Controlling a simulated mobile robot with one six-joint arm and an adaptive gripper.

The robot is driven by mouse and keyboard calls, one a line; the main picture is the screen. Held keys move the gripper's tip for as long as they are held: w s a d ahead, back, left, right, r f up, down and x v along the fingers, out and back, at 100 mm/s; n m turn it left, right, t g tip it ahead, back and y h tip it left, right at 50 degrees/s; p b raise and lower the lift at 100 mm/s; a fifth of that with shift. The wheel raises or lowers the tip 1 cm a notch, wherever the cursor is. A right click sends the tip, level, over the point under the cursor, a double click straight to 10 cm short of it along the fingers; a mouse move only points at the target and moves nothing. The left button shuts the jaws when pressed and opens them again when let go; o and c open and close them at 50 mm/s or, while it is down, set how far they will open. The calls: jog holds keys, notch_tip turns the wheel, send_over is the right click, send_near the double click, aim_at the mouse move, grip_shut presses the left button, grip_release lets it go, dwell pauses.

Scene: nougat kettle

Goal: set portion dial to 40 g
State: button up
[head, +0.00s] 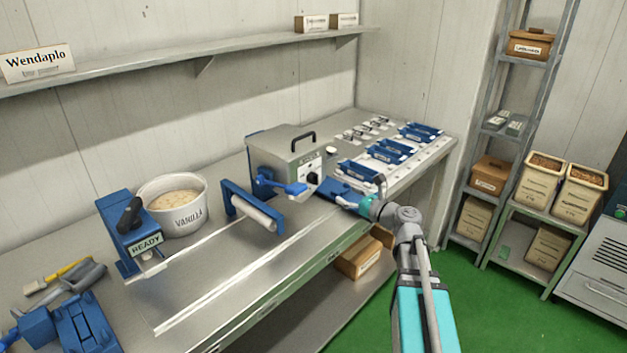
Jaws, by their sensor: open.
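The portion dial (313,180) looks like a small black knob on the front face of the grey portioning machine (284,150). Its markings and setting are too small to read. My gripper (343,202) is at the end of my arm, just right of and below the dial, close to the machine's front. It is open, and I see nothing held in it. Its fingertips are small and partly lost against the blue tray (336,188) in front of the machine.
A blue lever (290,187) sticks out left of the dial. A white roller (255,212) in a blue frame and a tub marked VANILLA (178,205) stand further left. Blue trays (390,150) and white pieces lie on the bench to the right. The front bench strip is clear.

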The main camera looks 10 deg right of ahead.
aim_at(318, 180)
jog(key=x, duration=1.2)
jog(key=shift+w+a, duration=0.2)
jog(key=shift+w, duration=0.05)
